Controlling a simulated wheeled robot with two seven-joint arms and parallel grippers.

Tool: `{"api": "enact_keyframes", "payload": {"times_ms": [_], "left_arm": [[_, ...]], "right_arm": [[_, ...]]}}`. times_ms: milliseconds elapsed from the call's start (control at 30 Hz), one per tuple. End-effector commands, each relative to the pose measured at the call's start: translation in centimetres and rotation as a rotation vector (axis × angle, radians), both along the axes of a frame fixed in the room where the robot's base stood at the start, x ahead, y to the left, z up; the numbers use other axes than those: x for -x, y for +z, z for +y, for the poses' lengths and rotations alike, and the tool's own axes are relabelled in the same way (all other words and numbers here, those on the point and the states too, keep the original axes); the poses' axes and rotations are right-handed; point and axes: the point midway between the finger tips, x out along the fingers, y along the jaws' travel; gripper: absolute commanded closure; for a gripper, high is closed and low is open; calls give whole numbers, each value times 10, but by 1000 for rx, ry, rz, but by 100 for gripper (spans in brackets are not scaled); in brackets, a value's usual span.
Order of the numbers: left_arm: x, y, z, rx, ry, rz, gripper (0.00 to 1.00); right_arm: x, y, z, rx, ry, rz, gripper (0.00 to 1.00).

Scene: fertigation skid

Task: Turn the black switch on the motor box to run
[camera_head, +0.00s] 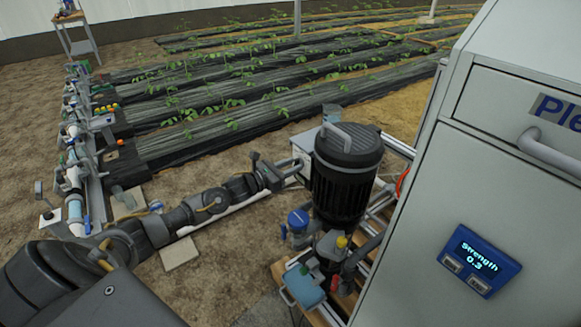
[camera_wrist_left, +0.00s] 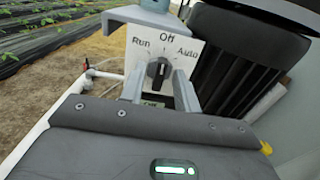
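The black switch (camera_wrist_left: 158,70) sits on the pale front plate of the motor box (camera_wrist_left: 135,49) in the left wrist view. The plate reads Run at left, Off at top and Auto at right. The knob stands about upright, toward Off. My left gripper (camera_wrist_left: 160,91) has its two fingers apart, one on each side of the knob's lower part; I cannot tell whether they touch it. In the head view the left gripper (camera_head: 291,172) is at the left side of the motor box (camera_head: 302,145), and the switch is hidden there. My right gripper is out of view.
The black ribbed motor (camera_head: 345,180) stands right beside the box. A large grey cabinet (camera_head: 420,235) with a Strength 0.3 display (camera_head: 478,262) fills the right. A blue-capped fitting (camera_head: 298,220) and pipes are below. Open soil and plant beds (camera_head: 220,110) lie behind.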

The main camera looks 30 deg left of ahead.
Motion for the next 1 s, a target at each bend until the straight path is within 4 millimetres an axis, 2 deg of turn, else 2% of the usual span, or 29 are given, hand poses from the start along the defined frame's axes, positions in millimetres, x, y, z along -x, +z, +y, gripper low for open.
{"api": "enact_keyframes", "payload": {"times_ms": [33,233,633,1000], "left_arm": [[0,0,0,0,0,0,75],[0,0,0,0,0,0,100],[0,0,0,46,0,18,100],[0,0,1,291,1,116,100]], "right_arm": [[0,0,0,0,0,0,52],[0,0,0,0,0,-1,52],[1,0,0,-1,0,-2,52],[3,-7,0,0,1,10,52]]}}
